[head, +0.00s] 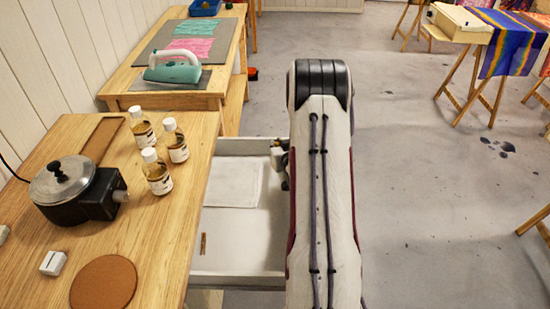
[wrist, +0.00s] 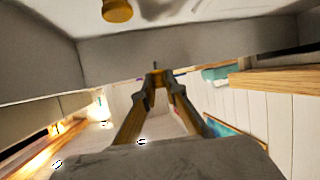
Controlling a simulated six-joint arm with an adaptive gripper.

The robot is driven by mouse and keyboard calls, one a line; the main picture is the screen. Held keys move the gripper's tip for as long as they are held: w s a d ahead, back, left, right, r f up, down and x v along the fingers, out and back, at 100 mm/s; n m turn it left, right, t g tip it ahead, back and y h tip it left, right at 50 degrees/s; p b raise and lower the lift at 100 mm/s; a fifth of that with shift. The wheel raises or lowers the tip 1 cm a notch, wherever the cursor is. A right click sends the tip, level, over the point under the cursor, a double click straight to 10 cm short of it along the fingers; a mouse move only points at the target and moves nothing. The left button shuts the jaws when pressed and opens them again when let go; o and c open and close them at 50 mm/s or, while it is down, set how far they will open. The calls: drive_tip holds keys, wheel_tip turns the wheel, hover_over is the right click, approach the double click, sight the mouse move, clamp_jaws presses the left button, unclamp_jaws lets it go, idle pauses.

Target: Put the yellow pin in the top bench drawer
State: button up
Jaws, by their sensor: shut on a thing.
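My gripper (wrist: 157,82) is shut on a small yellow thing (wrist: 157,77), which looks like the yellow pin. Only a little of it shows between the fingertips, with a thin dark point above. The open bench drawer (head: 230,264), white inside, is pulled out to the right of the wooden bench (head: 150,235). In the head view my arm hides the drawer's right side and most of my gripper; a dark part of it shows at the drawer's far right. I cannot tell how high the gripper is over the drawer.
A white sheet (head: 230,183) and a small brown piece (head: 203,244) lie in the drawer. The bench holds several bottles (head: 157,172), a lidded pot (head: 75,190) and a round cork mat (head: 104,284). A rounded yellow-brown knob (wrist: 117,10) shows at the top of the wrist view.

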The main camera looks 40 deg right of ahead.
drive_tip(key=shift+f, duration=0.7)
drive_tip(key=shift+f, duration=0.15)
drive_tip(key=shift+f, duration=1.95)
drive_tip(key=shift+f, duration=0.15)
drive_tip(key=o, duration=0.7)
drive_tip(key=shift+r, duration=0.2)
drive_tip(key=shift+v, duration=5.95)
drive_tip(key=shift+f, duration=0.1)
